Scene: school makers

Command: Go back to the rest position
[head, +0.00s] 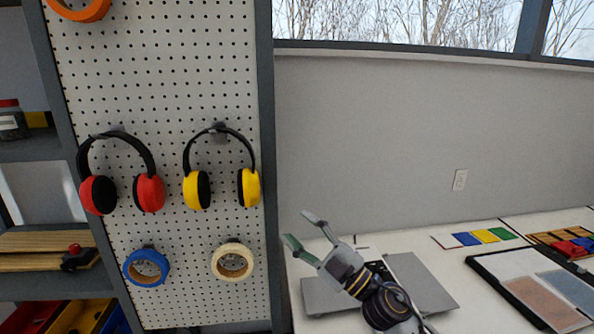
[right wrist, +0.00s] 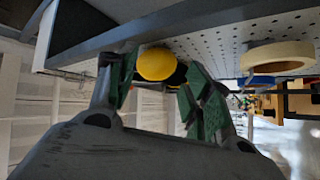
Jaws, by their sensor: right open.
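My right gripper (head: 302,233) is raised in front of the white table, just right of the pegboard's dark frame. Its green-padded fingers are spread apart with nothing between them. In the right wrist view its open fingers (right wrist: 158,95) show with a yellow ear cup of the yellow earmuffs (right wrist: 157,63) beyond them. In the head view the yellow earmuffs (head: 249,188) hang on a pegboard hook, apart from the gripper. My left gripper is in neither view.
The pegboard (head: 180,90) also holds red earmuffs (head: 149,193), blue tape (head: 133,269) and cream tape (head: 233,276). A grey laptop-like flat object (head: 425,280) lies on the table (head: 460,310) behind my right arm. A black-framed tray (head: 484,265) and colored cards (head: 486,236) lie to the right.

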